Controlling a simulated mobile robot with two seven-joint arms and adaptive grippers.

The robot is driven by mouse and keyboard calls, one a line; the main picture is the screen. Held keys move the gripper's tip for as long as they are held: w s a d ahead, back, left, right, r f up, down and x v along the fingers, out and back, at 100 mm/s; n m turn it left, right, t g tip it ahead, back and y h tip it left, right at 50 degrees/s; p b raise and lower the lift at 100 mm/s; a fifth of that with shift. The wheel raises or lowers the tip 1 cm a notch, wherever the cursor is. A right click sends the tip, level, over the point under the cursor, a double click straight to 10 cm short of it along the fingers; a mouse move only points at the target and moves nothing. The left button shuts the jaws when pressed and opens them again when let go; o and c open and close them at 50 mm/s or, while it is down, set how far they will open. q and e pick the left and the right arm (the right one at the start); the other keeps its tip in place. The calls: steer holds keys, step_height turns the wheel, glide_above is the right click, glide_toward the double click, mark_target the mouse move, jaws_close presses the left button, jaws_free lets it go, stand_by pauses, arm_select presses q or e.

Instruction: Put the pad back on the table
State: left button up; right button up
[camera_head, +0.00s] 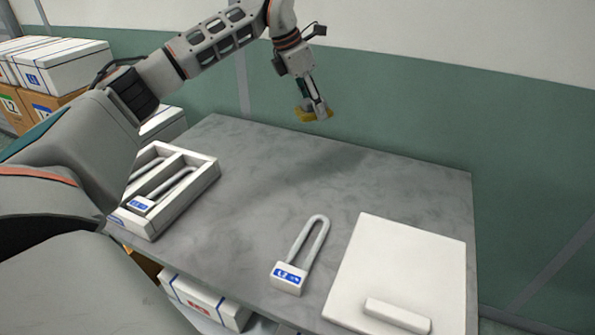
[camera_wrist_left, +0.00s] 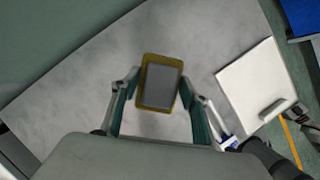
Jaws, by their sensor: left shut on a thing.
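The pad (camera_head: 313,114) is yellow in the head view, held above the far edge of the grey table (camera_head: 250,215). In the left wrist view the pad (camera_wrist_left: 160,84) shows a grey face with a yellow border. My left gripper (camera_head: 318,108) is shut on the pad, one finger on each side of it. The left gripper also shows in the left wrist view (camera_wrist_left: 160,92). The pad is apart from the table top.
A white divided tray (camera_head: 208,183) holding a padlock-like piece stands at the table's left. A similar white piece with a blue label (camera_head: 289,278) lies near the front. A white board with a handle (camera_head: 395,262) lies at the right. The middle and back are clear.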

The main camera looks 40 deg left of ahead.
arm_select(q)
steer(key=shift+a+f, duration=0.1)
steer(key=shift+f, duration=0.3)
steer(key=b, duration=0.2)
glide_above(315, 173)
steer(key=s, duration=0.2)
step_height(315, 173, down, 8)
steer(key=f, duration=0.4)
steer(key=f+b, duration=0.1)
steer(key=f, duration=0.1)
steer(key=shift+w+a+f, duration=0.1)
steer(key=shift+w+a, duration=0.15)
steer(key=shift+a, duration=0.1)
steer(key=shift+f, duration=0.3)
step_height(315, 173, down, 4)
steer(key=shift+f+b, duration=0.15)
steer(key=shift+b, duration=0.35)
arm_select(e)
steer(key=shift+w+a+f, duration=0.1)
steer(key=shift+f, duration=0.35)
steer(key=shift+w+a+f, duration=0.1)
steer(key=shift+f, duration=0.3)
